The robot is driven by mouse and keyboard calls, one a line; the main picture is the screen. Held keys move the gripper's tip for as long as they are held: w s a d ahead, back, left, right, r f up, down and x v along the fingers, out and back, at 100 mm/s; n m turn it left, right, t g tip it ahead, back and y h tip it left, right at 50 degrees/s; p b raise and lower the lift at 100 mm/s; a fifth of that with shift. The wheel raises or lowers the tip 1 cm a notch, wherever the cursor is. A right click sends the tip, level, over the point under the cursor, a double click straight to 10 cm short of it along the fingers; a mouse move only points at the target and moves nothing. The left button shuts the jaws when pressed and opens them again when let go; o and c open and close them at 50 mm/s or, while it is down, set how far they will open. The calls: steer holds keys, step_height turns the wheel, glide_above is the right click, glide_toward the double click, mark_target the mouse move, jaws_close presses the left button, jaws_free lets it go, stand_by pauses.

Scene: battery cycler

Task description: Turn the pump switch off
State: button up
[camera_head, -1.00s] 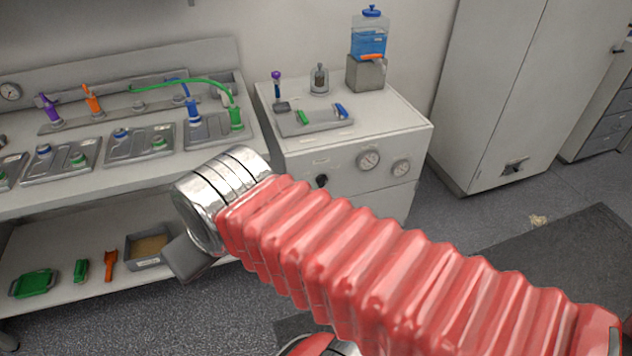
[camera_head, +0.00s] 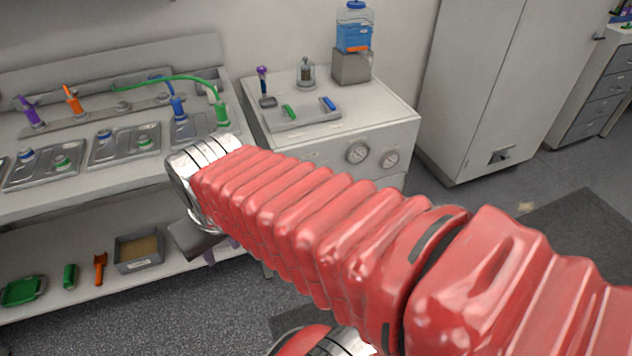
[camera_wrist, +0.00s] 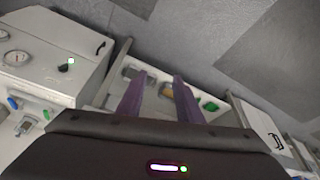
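The pump switch is likely the small black knob (camera_wrist: 64,68) on the front of the white cabinet (camera_wrist: 50,85), at the left of the wrist view. A small green light (camera_wrist: 71,61) glows beside it. In the head view my arm hides the knob on the cabinet (camera_head: 390,110). My gripper (camera_wrist: 161,78) shows two purple fingers, spread apart with nothing between them, to the right of the knob and apart from it. In the head view the gripper is mostly hidden behind my red-sleeved arm.
Two round gauges (camera_head: 357,153) sit on the cabinet front. A tray (camera_head: 300,118) and a blue-liquid container (camera_head: 354,38) stand on top. The workbench (camera_head: 60,195) is at left, its lower shelf holding a bin (camera_head: 138,253). A tall cabinet (camera_head: 470,90) stands right; floor between is open.

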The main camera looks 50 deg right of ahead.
steer(key=w+d+f+m+g, duration=0.2)
steer(key=d+f+m, duration=0.1)
steer(key=d+f, duration=0.95)
steer(key=w+d+f+m+g, duration=0.1)
steer(key=w+d+f+m, duration=0.1)
steer(key=d+f, duration=1.05)
steer(key=s+d+f+m+t+h, duration=0.1)
steer(key=d+f+m+t+h, duration=0.15)
steer(key=d+f, duration=0.8)
steer(key=s+d+f+m+t+h, duration=0.1)
steer(key=d+f+t, duration=0.2)
steer(key=d+f, duration=0.75)
steer(key=w+r+m+t+h, duration=0.1)
steer(key=w+r+t+h, duration=0.4)
steer(key=t, duration=0.4)
step_height(320, 180, up, 3)
steer(key=shift+w+d+f+m, duration=0.1)
steer(key=shift+w+d+m, duration=0.25)
steer(key=shift+w, duration=0.25)
steer(key=shift+w, duration=0.1)
